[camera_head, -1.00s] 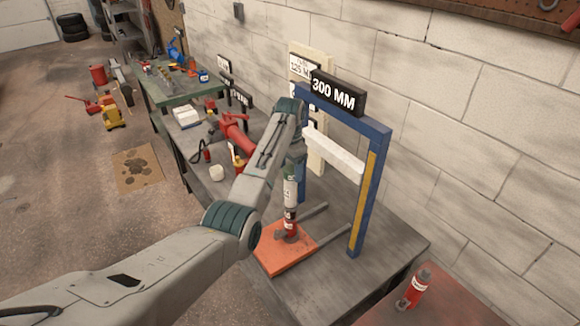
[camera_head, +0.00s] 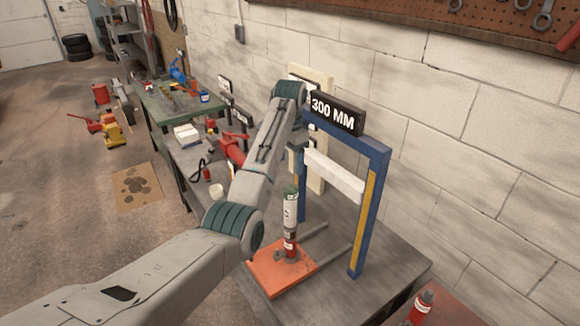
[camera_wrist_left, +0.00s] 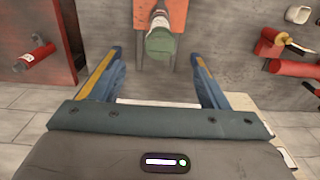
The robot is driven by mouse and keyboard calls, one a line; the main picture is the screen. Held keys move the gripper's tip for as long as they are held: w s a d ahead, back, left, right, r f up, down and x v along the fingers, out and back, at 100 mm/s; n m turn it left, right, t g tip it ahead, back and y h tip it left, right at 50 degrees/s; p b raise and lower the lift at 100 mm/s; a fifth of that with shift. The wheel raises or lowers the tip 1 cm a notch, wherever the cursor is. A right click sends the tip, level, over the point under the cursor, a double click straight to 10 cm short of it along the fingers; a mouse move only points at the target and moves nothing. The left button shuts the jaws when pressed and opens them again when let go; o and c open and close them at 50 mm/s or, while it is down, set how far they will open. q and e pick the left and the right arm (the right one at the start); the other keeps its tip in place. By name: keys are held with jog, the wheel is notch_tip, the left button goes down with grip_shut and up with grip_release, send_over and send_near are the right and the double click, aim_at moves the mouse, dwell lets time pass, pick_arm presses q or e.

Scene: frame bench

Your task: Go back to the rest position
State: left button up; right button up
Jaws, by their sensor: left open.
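My left arm reaches in from the left in the head view. My left gripper (camera_head: 297,158) hangs downward, open and empty, beside the blue frame (camera_head: 371,222) with the white crossbar (camera_head: 333,177). Below it and clear of it, a white cylinder with a green top (camera_head: 290,210) stands upright on a red jack (camera_head: 290,244) on an orange plate (camera_head: 275,273). In the left wrist view the green top (camera_wrist_left: 160,44) is at the upper middle, between the frame's blue posts (camera_wrist_left: 208,82). The gripper's palm hides the near part. My right gripper is out of view.
A black "300 MM" sign (camera_head: 335,114) tops the frame, close to my wrist. The block wall (camera_head: 470,140) is behind it. Red tools (camera_head: 231,150) lie on the bench at the left. A red bottle (camera_head: 421,306) stands at the lower right.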

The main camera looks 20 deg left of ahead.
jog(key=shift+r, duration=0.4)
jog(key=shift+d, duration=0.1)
